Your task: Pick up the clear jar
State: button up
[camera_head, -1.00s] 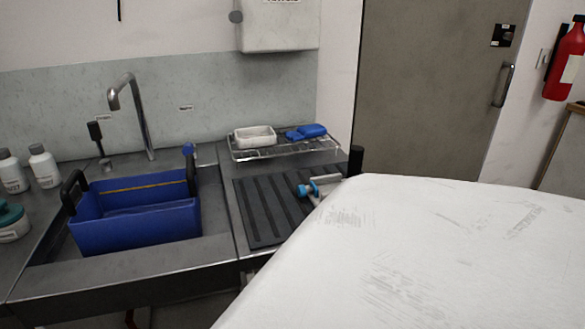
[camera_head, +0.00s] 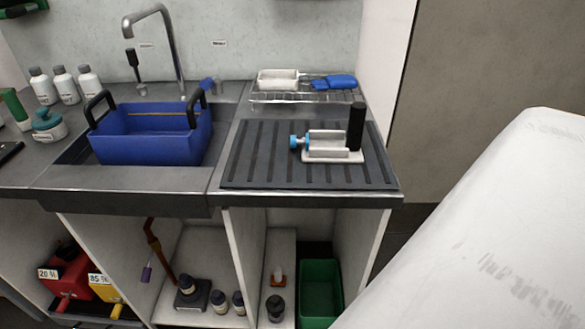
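A squat jar (camera_head: 47,125) with a teal lid and a pale label stands on the counter at the left, beside the blue tub. It looks like the clear jar, but it is too small for me to be sure that its body is clear. My gripper is not in view. A large white part at the lower right is probably a link of my arm.
A blue tub (camera_head: 150,137) with black handles sits in the sink. White bottles (camera_head: 65,87) and a green bottle (camera_head: 15,108) stand near the jar. A clamp-like fixture (camera_head: 333,148) rests on the ribbed drainboard (camera_head: 255,160). Open shelves below hold bottles and a green bin (camera_head: 321,290).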

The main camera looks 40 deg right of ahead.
aim_at(275, 305)
jog(key=k+l, duration=0.3)
jog(key=l, duration=0.15)
jog(key=k+l, duration=0.3)
jog(key=l, duration=0.15)
jog(key=k+l, duration=0.6)
jog(key=l, duration=0.25)
jog(key=i+j+z, duration=0.3)
jog(key=i+j, duration=0.45)
jog(key=i, duration=0.75)
